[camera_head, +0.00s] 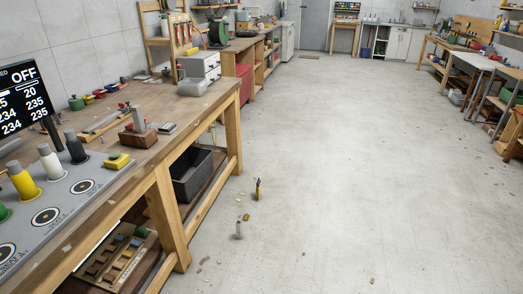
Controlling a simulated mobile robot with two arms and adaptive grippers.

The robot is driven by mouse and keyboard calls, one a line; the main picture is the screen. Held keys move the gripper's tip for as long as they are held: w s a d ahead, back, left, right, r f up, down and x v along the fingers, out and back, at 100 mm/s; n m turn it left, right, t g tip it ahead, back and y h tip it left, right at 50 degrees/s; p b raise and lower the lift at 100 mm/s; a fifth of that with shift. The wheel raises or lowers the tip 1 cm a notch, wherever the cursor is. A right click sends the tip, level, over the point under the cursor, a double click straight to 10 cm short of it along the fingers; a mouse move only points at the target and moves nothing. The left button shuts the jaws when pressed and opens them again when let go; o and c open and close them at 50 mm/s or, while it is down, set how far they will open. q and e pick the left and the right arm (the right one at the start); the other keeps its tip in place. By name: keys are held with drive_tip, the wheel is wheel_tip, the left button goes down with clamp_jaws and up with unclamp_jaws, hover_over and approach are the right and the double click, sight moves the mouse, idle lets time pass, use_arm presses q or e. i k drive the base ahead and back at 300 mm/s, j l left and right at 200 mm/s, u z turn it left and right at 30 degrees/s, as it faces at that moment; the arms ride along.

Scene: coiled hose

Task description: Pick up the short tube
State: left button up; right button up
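I cannot tell which thing is the short tube. Several upright cylinders stand in a row on a grey panel (62,200) on the workbench at left: a yellow one (22,182), a white one (49,161) and a dark one (76,150), with a green one partly cut off at the left edge. On the floor by the bench, a small pale upright piece (239,229) and a small yellow and dark upright piece (258,189) stand apart. Neither gripper is in view.
The wooden workbench (200,115) runs along the left, with a dark bin (192,176) on its lower shelf. A screen (22,100) reads OFF. Small scraps lie on the floor (350,170), which is otherwise wide open. More benches stand at right.

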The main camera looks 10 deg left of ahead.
sight(239, 230)
drive_tip(key=i+u, duration=0.15)
drive_tip(key=i, duration=0.3)
drive_tip(key=i+l+u, duration=0.2)
drive_tip(key=i, duration=0.2)
drive_tip(key=i+l+u, duration=0.15)
drive_tip(key=i, duration=0.3)
drive_tip(key=i+l+u, duration=0.2)
drive_tip(key=i, duration=0.2)
